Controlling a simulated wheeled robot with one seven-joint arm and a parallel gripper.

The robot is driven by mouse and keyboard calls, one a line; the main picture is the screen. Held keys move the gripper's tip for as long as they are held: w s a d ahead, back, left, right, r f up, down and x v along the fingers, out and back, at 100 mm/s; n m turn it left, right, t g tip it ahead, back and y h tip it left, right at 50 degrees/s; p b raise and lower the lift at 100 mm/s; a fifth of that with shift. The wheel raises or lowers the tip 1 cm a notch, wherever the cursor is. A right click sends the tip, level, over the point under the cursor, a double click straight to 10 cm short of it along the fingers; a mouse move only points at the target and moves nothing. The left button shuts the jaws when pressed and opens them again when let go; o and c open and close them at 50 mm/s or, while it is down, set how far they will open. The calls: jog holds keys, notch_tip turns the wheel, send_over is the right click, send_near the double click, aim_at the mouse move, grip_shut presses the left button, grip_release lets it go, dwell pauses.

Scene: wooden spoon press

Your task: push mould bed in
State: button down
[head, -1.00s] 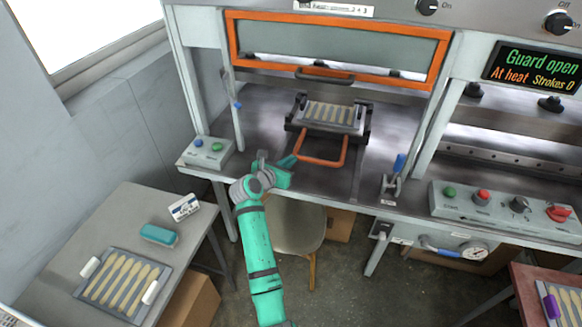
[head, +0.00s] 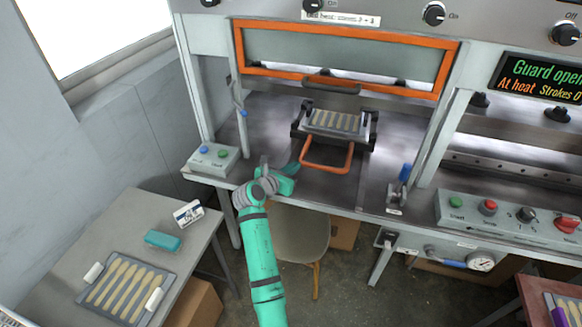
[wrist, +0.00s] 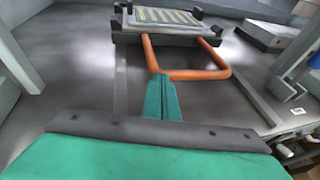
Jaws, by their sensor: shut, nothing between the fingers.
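The mould bed (head: 301,133) sits on the press table under the raised orange-framed guard (head: 342,36). It carries a tray of spoon shapes (head: 335,122), also seen in the wrist view (wrist: 166,16). An orange loop handle (head: 327,171) sticks out from its front towards me. My gripper (head: 297,167) is shut and empty, at the left side of the handle. In the wrist view its shut fingers (wrist: 161,80) point at the handle's near left corner (wrist: 160,73). I cannot tell whether they touch it.
A button box (head: 213,160) stands left on the press table, and a blue-handled lever clamp (head: 400,188) stands at the right. A side table (head: 135,212) holds another spoon tray, a teal block and a small white box. A stool (head: 301,235) stands below.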

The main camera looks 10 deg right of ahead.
jog(key=a+f+v, duration=0.1)
jog(key=v, duration=1.1)
jog(key=s+a+f+m+t+y, duration=0.1)
jog(key=s+a+f+m+y, duration=0.2)
jog(key=s+f, duration=0.6)
jog(key=s+a+f+m+t+y, duration=0.1)
jog(key=s+a+f+m+y, duration=0.25)
jog(key=s+f, duration=0.55)
jog(key=s+a+f+m+t+y, duration=0.1)
jog(key=s+a+f+m+y, duration=0.15)
jog(key=s+m, duration=0.95)
jog(key=s+d+r+m+t, duration=0.1)
jog(key=s+r+m, duration=0.3)
jog(key=s, duration=0.7)
jog(key=s+d+r+m+t, duration=0.1)
jog(key=s+r+m, duration=0.4)
jog(key=s, duration=0.7)
notch_tip(320, 180, up, 3)
jog(key=shift+f, duration=0.15)
jog(key=shift+s, duration=0.1)
